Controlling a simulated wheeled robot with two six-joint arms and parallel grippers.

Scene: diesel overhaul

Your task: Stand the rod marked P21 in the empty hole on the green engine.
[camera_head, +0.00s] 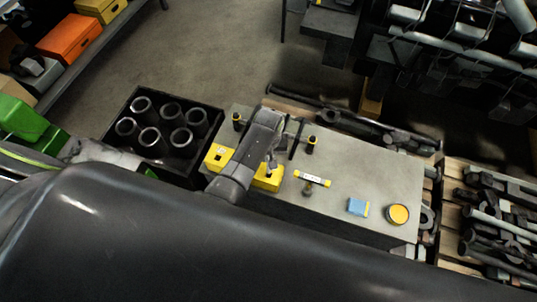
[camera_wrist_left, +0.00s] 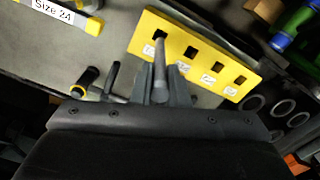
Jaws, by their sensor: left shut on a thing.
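A yellow rack (camera_head: 217,158) with a row of square holes and small white labels lies on the grey bench top. It shows larger in the left wrist view (camera_wrist_left: 205,62). A grey rod (camera_wrist_left: 160,62) stands with its lower end at the rack's end hole; the label marks are too small to read. My left gripper (camera_wrist_left: 163,90) has its fingers on both sides of the rod's upper part, shut on it. In the head view, the left gripper (camera_head: 271,158) is over the rack and hides part of it. My right gripper is not in view.
A dark crate (camera_head: 222,118) with several black cylinders stands left of the bench (camera_head: 385,180). On the bench are a yellow-ended label block (camera_head: 312,179), a blue block (camera_head: 358,207) and a round yellow tin (camera_head: 398,214). Pallets of metal parts (camera_head: 490,215) lie to the right.

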